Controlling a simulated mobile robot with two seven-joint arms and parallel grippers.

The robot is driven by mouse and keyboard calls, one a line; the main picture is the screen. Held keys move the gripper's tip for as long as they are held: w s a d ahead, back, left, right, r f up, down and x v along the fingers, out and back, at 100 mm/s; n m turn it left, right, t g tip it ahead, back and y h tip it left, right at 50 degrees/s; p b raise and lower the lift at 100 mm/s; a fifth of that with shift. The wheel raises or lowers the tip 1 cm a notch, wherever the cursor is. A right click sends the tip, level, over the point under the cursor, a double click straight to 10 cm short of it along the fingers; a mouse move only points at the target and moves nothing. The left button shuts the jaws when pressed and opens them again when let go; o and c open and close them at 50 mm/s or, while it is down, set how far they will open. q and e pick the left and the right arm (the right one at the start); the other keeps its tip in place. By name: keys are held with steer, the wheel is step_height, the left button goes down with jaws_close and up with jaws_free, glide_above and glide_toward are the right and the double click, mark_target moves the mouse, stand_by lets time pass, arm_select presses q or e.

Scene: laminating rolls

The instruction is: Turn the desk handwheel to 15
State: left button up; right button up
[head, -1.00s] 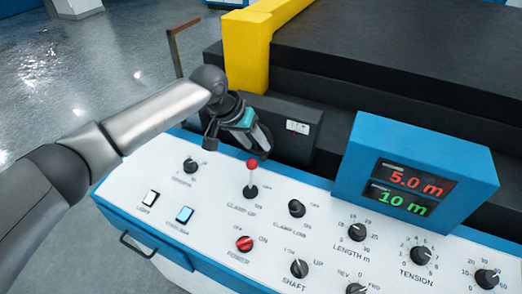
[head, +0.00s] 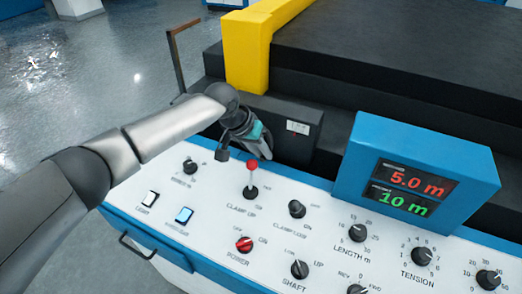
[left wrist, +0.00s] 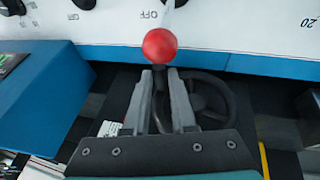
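The desk handwheel (left wrist: 210,100) is a dark spoked wheel in the left wrist view, below the panel's blue edge and partly behind my right-hand finger. I cannot make it out in the head view. My left gripper (head: 263,152) points down at the panel's far edge. In the left wrist view its fingers (left wrist: 164,78) stand apart with a gap between them, beside the wheel in the picture. I cannot tell whether they touch it. The display (head: 415,188) reads 5.0 m in red and 10 m in green. My right gripper is not in view.
A red-knobbed clamp lever (head: 252,167) stands just in front of my left gripper and shows beyond the fingertips in the wrist view (left wrist: 160,46). The white panel (head: 205,222) carries several knobs and switches. A dark machine bed (head: 400,60) and yellow frame (head: 245,50) lie behind.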

arm_select(q)
jaws_close()
